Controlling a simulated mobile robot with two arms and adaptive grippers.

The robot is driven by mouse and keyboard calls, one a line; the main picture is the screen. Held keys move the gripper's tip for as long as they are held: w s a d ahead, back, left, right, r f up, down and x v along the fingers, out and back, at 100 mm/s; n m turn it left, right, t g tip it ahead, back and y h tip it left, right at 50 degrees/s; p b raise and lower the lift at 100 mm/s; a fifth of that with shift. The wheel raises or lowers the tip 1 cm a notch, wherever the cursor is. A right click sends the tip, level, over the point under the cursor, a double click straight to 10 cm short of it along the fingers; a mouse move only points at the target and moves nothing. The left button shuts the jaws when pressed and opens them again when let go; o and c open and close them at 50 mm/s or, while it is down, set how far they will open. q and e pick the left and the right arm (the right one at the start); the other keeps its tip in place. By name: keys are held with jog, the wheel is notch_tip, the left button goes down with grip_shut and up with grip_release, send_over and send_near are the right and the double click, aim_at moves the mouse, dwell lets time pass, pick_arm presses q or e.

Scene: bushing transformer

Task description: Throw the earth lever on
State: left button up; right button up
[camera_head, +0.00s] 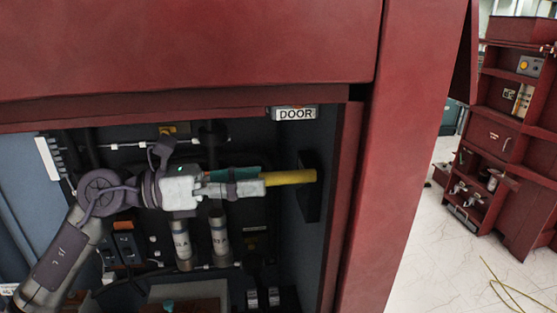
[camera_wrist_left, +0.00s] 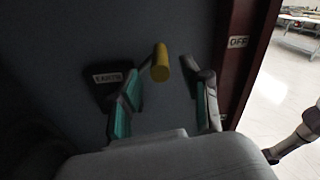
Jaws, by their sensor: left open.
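The earth lever shows as a yellow handle (camera_head: 290,177) against the cabinet's inner right wall in the head view. An EARTH label (camera_wrist_left: 108,78) is left of the handle. My right gripper is not in view.
An OFF label (camera_wrist_left: 238,42) is on the red frame at the right. The red cabinet post (camera_head: 385,170) bounds the opening on the right. Cylinders (camera_head: 220,235) and switchgear sit below my arm. Open floor lies beyond.

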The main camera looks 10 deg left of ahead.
aim_at(309, 176)
pick_arm(q)
jog(key=p+x, duration=0.1)
jog(key=x, duration=0.3)
jog(key=shift+r+p, duration=0.1)
jog(key=shift+p, duration=0.2)
jog(key=shift+w+d, duration=0.15)
jog(key=shift+d, duration=0.3)
grip_shut()
